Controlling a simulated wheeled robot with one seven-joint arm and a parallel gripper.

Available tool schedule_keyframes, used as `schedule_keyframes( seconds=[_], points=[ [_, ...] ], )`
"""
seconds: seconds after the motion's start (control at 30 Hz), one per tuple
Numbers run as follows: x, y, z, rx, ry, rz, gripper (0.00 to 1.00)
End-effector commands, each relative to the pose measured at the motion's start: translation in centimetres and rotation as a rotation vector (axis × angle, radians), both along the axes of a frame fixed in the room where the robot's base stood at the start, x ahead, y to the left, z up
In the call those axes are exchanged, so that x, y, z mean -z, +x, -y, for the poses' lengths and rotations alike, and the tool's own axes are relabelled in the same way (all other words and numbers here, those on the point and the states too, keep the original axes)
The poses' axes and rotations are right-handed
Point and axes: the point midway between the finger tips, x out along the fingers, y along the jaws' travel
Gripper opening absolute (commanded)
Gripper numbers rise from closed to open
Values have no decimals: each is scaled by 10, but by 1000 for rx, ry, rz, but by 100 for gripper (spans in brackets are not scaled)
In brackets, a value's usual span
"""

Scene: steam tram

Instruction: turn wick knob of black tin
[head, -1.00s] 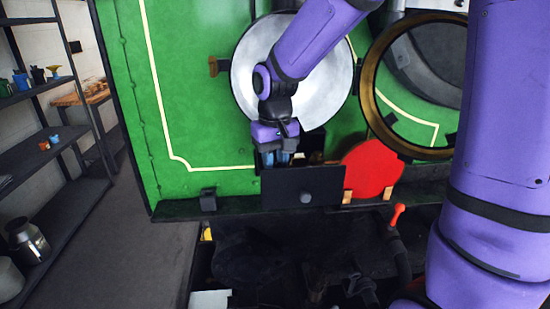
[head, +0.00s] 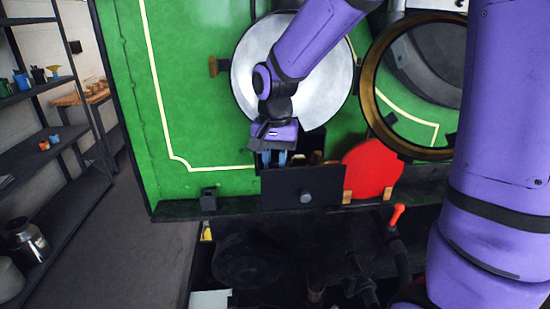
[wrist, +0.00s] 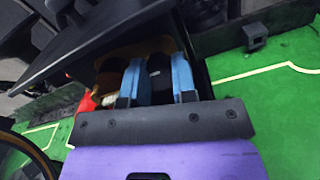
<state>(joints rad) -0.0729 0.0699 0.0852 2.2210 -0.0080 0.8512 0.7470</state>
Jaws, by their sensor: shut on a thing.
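My gripper (head: 275,160) points down behind an upright black panel (head: 283,188) on the ledge of the green engine side. In the wrist view its two blue fingers (wrist: 158,82) are shut on a small dark thing between them, which looks like the wick knob (wrist: 158,64). The fingers and the panel hide most of it. A dark body (head: 313,143) shows just behind and right of the gripper, perhaps part of the black tin; its outline is unclear.
The black panel has a round grey knob (head: 306,197) on its front. A red disc (head: 372,170) stands in wooden blocks to the right. A brass-rimmed round opening (head: 368,85) is above it. A small black block (head: 208,199) sits on the ledge at left.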

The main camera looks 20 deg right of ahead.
Motion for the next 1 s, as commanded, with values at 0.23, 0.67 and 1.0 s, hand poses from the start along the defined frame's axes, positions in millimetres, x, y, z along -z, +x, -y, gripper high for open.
schedule_keyframes(
  seconds=[0.23, 0.67, 1.0],
  points=[
    [0, 0, 0, 7, 0, 1, 2],
    [0, 0, 0, 6, 0, 0, 51],
    [-19, 4, 4, 7, 0, 4, 51]
  ],
)
